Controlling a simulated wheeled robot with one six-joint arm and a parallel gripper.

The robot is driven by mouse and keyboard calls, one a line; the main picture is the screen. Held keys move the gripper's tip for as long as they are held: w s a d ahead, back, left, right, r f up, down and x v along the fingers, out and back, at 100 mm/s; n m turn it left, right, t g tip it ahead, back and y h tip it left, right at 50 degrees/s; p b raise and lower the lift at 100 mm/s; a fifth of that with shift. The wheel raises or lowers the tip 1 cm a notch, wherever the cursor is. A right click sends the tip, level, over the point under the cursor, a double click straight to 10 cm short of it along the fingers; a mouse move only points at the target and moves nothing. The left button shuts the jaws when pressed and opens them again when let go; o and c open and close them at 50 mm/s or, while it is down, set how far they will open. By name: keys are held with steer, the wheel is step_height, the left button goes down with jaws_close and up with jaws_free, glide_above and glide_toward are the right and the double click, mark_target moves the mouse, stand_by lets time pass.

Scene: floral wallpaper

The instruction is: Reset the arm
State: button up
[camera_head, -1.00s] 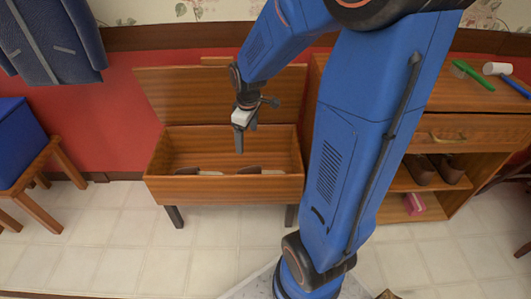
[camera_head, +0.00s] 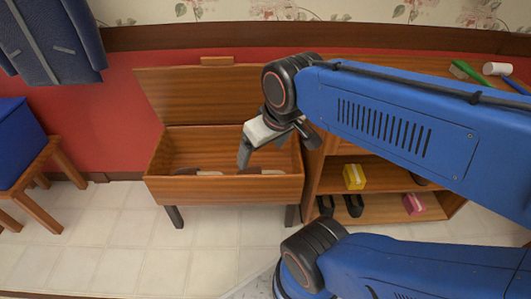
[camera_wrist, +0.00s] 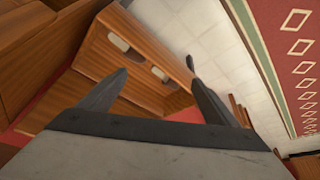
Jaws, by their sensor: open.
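My gripper (camera_head: 275,150) is open and empty in the head view, in front of the right part of an open wooden bench box (camera_head: 222,189). Its two fingers also show spread apart in the wrist view (camera_wrist: 158,95), with the box (camera_wrist: 140,55) beyond them. My blue arm is folded, its links reaching in from the right side of the head view. Slippers or shoes (camera_head: 260,171) lie inside the box, partly hidden by its front wall.
A wooden cabinet (camera_head: 385,207) stands right of the box. Its shelves hold a yellow box (camera_head: 354,176), a pink item (camera_head: 413,203) and dark shoes (camera_head: 354,205). A green brush (camera_head: 466,70) and white cup (camera_head: 496,69) are on top. A stool (camera_head: 33,171) stands left. Floor in front is clear.

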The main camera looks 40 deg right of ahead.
steer(key=shift+s+a+r, duration=0.1)
steer(key=shift+s+a, duration=0.05)
steer(key=shift+s, duration=0.7)
stand_by(0.7)
